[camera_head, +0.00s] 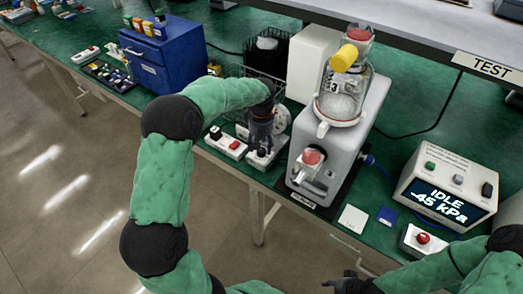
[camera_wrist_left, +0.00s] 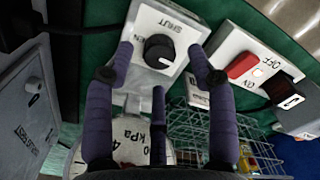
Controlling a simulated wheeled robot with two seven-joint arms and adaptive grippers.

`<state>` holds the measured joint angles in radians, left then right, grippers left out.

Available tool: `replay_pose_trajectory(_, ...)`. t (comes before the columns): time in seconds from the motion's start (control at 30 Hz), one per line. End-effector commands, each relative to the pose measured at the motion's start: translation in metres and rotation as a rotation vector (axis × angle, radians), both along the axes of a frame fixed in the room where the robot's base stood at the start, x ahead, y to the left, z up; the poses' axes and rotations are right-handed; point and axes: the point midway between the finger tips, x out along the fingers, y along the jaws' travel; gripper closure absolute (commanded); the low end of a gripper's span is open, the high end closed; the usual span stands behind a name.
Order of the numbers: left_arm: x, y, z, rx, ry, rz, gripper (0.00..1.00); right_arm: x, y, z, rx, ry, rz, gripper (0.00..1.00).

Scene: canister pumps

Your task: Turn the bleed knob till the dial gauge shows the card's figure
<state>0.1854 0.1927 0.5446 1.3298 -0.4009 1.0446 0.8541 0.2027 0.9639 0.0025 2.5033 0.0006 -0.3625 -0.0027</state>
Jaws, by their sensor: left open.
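The bleed knob (camera_wrist_left: 158,52) is a round black knob on a pale box with SHUT printed beside it and another word partly hidden. My left gripper (camera_head: 262,143) is over this box at the bench's front edge. In the left wrist view its fingers are spread on either side of the knob, with a third finger below. It is open and holds nothing; I cannot tell if it touches the knob. The dial gauge (camera_wrist_left: 130,142) shows a white face marked kPa, partly hidden by fingers; its needle cannot be read. A white card (camera_head: 352,218) lies on the bench, its writing too small to read. My right gripper (camera_head: 350,284) is low at the picture's bottom.
A white switch box (camera_head: 227,143) with a red rocker sits left of the knob box. A wire basket (camera_head: 250,85) stands behind. The grey pump (camera_head: 335,140) stands to the right. A display box (camera_head: 444,190) reads IDLE -45 kPa, with a red button box (camera_head: 424,240) before it.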

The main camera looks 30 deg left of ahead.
Motion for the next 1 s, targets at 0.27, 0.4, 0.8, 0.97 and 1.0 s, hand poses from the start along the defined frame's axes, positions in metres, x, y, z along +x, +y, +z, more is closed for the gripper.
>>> replay_pose_trajectory(0.27,0.000,0.000,-0.021,0.000,0.000,0.000,0.44,0.000,0.000,-0.008,0.000,0.000,0.000,0.57)
replay_pose_trajectory(0.4,0.000,0.000,-0.022,-0.001,-0.001,0.000,0.44,0.000,0.000,-0.008,0.000,0.000,0.000,0.57)
replay_pose_trajectory(0.8,0.000,0.000,-0.022,0.000,-0.001,0.000,1.00,0.000,0.000,-0.008,0.000,0.000,0.000,0.57)
replay_pose_trajectory(0.97,0.000,0.000,-0.020,0.000,0.000,-0.024,1.00,0.000,0.000,-0.002,0.000,0.000,0.000,0.57)
replay_pose_trajectory(1.0,0.000,0.000,-0.019,0.000,0.000,-0.042,1.00,0.000,0.000,0.002,0.000,0.000,0.000,0.57)
